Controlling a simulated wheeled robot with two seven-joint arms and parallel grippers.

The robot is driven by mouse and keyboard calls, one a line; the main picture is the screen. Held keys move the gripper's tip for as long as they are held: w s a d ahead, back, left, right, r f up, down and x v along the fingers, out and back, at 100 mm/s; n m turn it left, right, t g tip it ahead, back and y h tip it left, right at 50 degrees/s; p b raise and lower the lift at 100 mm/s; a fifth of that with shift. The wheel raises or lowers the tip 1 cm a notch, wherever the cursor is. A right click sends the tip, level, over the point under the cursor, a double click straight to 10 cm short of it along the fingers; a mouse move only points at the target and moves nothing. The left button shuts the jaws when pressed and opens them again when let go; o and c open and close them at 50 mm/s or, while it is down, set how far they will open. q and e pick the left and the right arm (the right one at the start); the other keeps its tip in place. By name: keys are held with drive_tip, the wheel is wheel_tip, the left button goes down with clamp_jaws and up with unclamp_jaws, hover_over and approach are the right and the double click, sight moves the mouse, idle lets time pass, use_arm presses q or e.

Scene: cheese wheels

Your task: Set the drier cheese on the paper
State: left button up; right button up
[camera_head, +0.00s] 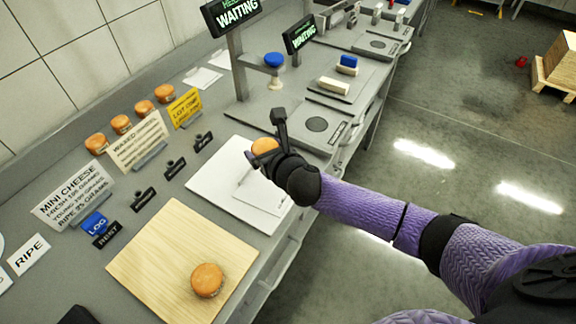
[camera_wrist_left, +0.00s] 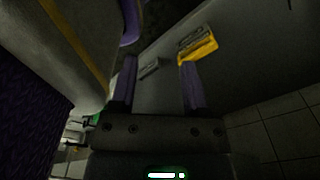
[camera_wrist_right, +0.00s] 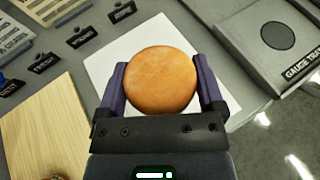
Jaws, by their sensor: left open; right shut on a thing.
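My right gripper (camera_head: 270,152) is shut on an orange cheese wheel (camera_head: 263,146), which also shows between both fingers in the right wrist view (camera_wrist_right: 161,80). It holds the cheese over the far part of the white paper (camera_head: 212,185); I cannot tell the gap below. A second orange cheese wheel (camera_head: 207,279) sits on the wooden board (camera_head: 160,250) in front. My left gripper (camera_wrist_left: 158,80) is open and empty in the left wrist view; it is not clearly seen in the head view.
Several orange cheeses, one of them here (camera_head: 164,93), stand along the wall behind the signs. A weight sign (camera_head: 73,196) and small black labels stand left of the paper. A grey device with a round plate (camera_head: 316,124) is beyond the paper. Bare wood surrounds the board's cheese.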

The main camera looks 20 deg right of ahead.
sight(269, 186)
wheel_tip(269, 186, down, 10)
drive_tip(key=b, duration=0.6)
drive_tip(key=shift+s, duration=0.15)
drive_tip(key=shift+f, duration=0.1)
drive_tip(key=o, duration=1)
drive_tip(key=shift+o, duration=0.2)
drive_tip(key=shift+s+r+p, duration=0.25)
drive_tip(key=shift+r+p, duration=0.1)
drive_tip(key=shift+p, duration=0.15)
drive_tip(key=p+v, duration=0.3)
drive_tip(key=v, duration=0.8)
drive_tip(key=shift+s+p, duration=0.15)
drive_tip(key=shift+p, duration=0.15)
